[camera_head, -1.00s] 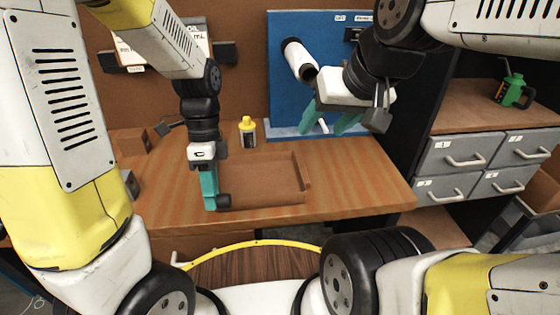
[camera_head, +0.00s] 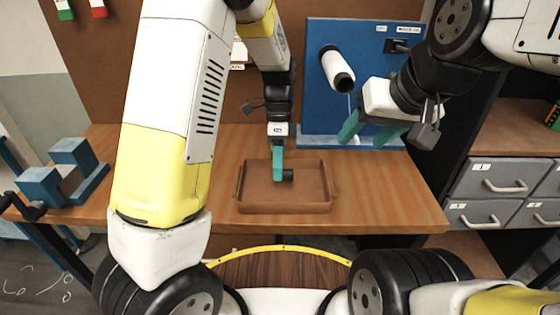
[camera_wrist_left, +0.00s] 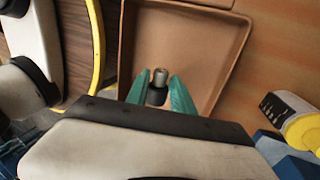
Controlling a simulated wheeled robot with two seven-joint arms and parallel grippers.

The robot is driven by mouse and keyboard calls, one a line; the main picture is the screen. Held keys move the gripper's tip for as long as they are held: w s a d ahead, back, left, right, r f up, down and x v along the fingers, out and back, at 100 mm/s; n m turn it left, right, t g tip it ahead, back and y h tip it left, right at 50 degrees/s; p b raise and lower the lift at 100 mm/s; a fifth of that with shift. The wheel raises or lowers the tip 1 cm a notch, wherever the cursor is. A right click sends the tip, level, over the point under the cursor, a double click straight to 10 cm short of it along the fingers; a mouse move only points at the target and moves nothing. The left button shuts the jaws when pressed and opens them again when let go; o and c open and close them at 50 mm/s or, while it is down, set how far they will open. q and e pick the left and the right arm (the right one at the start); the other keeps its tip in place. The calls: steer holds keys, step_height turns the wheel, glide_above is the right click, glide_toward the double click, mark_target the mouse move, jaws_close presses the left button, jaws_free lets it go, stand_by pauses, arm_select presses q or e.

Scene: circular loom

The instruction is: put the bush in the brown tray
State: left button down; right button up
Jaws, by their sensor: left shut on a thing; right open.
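The bush is a small dark cylinder (camera_head: 287,175) with a grey metal end, which shows in the left wrist view (camera_wrist_left: 158,79). My left gripper (camera_head: 279,177) is shut on it with teal fingers. In the head view the bush appears over the middle of the brown tray (camera_head: 285,207). The left wrist view shows the tray floor (camera_wrist_left: 190,50) around and beyond it. I cannot tell whether the bush touches the floor. The tray is otherwise empty where it shows. My right gripper (camera_head: 366,135) is open and empty, in front of the blue board.
A blue block fixture (camera_head: 65,178) is at the table's left. Grey drawers (camera_head: 500,180) stand at right. The left wrist view shows a yellow-capped bottle (camera_wrist_left: 285,103) beside the tray.

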mark_target(279, 190)
arm_select(q)
steer(key=shift+w+d+f, duration=0.15)
steer(key=shift+w+f, duration=0.1)
steer(key=shift+f, duration=1.55)
steer(key=c, duration=1.4)
jaws_free()
steer(key=shift+f, duration=0.15)
steer(key=shift+o, duration=0.2)
